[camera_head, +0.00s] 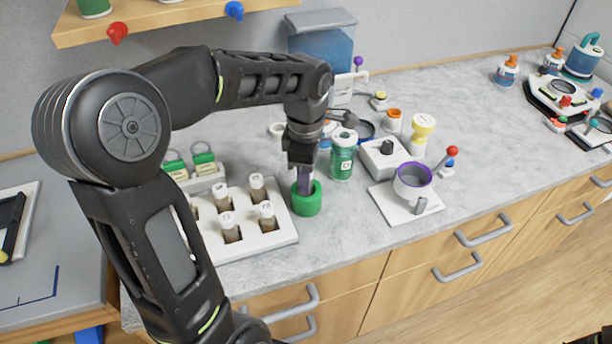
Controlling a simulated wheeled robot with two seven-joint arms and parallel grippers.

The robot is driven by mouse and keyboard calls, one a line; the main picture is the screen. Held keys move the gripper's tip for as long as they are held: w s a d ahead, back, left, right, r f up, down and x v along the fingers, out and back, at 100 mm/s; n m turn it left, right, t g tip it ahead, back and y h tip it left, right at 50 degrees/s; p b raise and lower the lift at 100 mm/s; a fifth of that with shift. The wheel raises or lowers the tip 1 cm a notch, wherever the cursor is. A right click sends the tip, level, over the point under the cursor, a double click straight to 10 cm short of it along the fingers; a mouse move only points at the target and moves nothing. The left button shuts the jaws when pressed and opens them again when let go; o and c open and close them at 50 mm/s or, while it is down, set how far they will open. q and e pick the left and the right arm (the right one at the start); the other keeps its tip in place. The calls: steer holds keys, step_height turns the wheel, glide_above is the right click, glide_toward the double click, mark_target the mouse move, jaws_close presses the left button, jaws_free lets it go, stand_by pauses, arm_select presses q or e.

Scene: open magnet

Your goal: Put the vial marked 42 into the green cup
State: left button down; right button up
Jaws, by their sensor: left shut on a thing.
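The green cup (307,204) stands on the counter just right of the vial rack (262,241). My left gripper (304,178) points down at the cup's mouth, with its fingertips at or just inside the rim. It is shut on a vial, which the fingers and the cup wall mostly hide; its mark cannot be read. Several brown-filled vials with pale caps, such as this front one (229,226), stand upright in the white rack. Their marks are too small to read surely.
A green-labelled jar (342,157) stands close right of the cup, with a grey knob box (384,157) beyond it. A purple-rimmed cup (412,182) stands on a white base farther right. My left arm hides part of the rack. Counter in front of the green cup is clear.

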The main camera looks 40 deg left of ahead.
arm_select(q)
steer(key=shift+f+b, duration=0.35)
steer(key=shift+f, duration=0.15)
steer(key=shift+s+f, duration=0.1)
steer(key=shift+s, duration=0.05)
